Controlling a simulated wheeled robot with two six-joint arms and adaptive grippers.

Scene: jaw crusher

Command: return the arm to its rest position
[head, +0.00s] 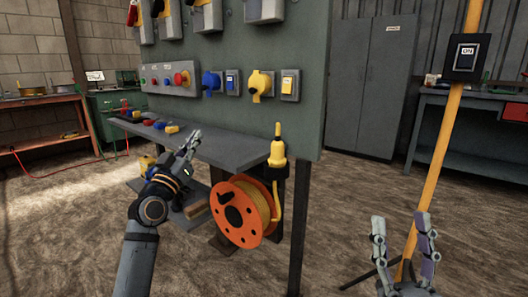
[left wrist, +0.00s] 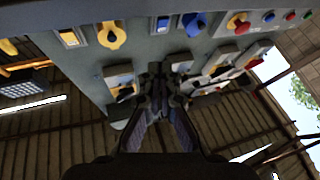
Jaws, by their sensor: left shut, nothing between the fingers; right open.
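My left arm comes in from the lower left of the head view. Its gripper (head: 193,142) is shut and empty, in front of the grey shelf below the panel. In the left wrist view the left gripper's fingertips (left wrist: 160,92) are together, with the panel behind them. My right gripper (head: 405,222) stands upright at the lower right of the head view, fingers apart and empty. The grey panel (head: 240,125) carries a row of buttons (head: 168,80), a blue socket (head: 210,83) and a yellow socket (head: 258,84), each beside a switch.
An orange cable reel (head: 235,213) sits under the shelf (head: 225,150), right of my left gripper. A yellow plug (head: 278,153) hangs at the panel's lower edge. A yellow pole (head: 440,160) with an ON switch (head: 467,52) stands behind my right gripper. Floor between is clear.

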